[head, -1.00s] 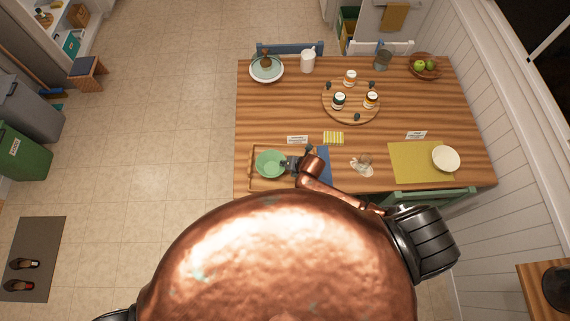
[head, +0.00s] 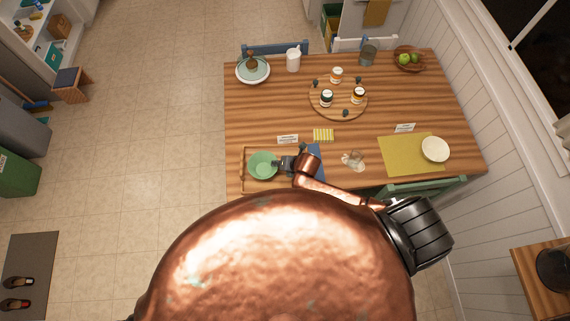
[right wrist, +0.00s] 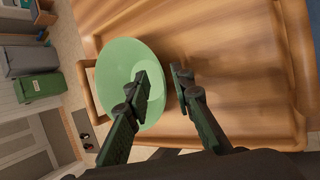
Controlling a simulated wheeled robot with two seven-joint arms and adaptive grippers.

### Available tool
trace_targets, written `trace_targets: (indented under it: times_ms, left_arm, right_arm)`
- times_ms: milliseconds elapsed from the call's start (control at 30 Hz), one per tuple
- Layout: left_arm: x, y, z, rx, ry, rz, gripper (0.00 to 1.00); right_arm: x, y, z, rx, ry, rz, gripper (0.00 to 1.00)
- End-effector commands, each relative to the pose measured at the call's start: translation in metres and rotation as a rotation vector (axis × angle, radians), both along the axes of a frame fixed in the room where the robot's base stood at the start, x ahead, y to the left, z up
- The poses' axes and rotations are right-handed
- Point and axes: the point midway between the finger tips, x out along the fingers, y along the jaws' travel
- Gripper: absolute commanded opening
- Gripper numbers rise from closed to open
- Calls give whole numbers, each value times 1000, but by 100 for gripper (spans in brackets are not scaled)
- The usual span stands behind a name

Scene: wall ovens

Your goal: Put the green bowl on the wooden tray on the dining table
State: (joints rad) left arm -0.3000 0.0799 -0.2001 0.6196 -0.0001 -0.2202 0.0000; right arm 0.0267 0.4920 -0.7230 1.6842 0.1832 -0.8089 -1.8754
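The green bowl (head: 261,165) sits within the wooden tray (head: 244,181) at the near left corner of the dining table (head: 380,120). In the right wrist view the bowl (right wrist: 115,75) lies upright or nearly so on the left part of the tray (right wrist: 283,60). My right gripper (head: 279,166) is at the bowl's right side. In the wrist view its fingertips (right wrist: 161,77) are apart, one over the bowl's inside and one at its right rim. I see no firm contact with the rim. My left gripper is not in view.
A blue napkin (head: 316,153) and a glass (head: 353,158) are right of the tray. A yellow placemat (head: 400,160) with a white bowl (head: 435,149) is farther right. A round board (head: 342,110) with jars stands mid-table. A green chair (head: 425,189) is at the near edge.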

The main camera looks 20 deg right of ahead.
Motion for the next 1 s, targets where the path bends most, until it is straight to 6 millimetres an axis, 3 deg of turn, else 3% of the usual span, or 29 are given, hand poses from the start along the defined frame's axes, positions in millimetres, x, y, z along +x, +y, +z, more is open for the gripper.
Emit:
trace_targets:
  times_ms: [200, 433, 1000]
  left_arm:
    - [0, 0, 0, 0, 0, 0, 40]
    - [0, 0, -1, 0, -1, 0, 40]
    - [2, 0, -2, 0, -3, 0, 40]
  right_arm:
    - [-24, -12, 38, -2, -1, 2, 22]
    - [-42, -20, 67, -1, 1, 1, 22]
    - [-49, -21, 77, 19, 11, -34, 22]
